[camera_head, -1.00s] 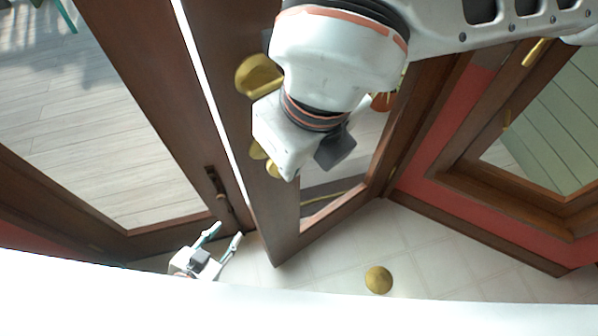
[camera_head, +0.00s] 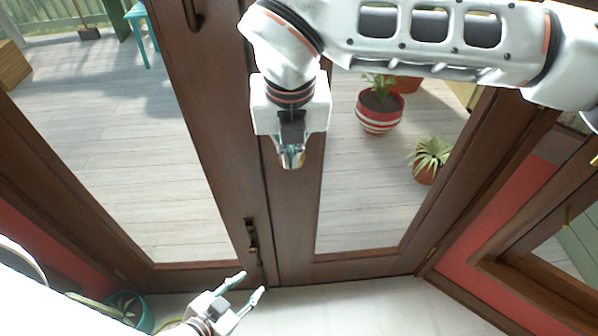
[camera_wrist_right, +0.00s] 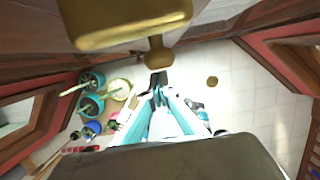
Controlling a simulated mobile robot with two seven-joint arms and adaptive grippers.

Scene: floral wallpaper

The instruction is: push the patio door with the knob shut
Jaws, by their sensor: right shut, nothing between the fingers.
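The patio door with the knob (camera_head: 296,225) is the right leaf of a brown double door. In the head view it stands about in line with the left leaf (camera_head: 222,170), with no clear gap between them; I cannot tell whether it is latched. Its brass knob (camera_wrist_right: 155,56) and plate (camera_wrist_right: 125,20) fill the top of the right wrist view; the arm hides them in the head view. My right gripper (camera_head: 291,163) is in front of this leaf near its inner edge, fingers shut and empty, close to the knob. My left gripper (camera_head: 251,282) is low, open and empty, apart from the door.
Potted plants (camera_head: 380,110) stand on the deck behind the glass. Several pots (camera_wrist_right: 90,105) stand on the floor in the right wrist view. Red wall (camera_head: 505,215) borders the right side.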

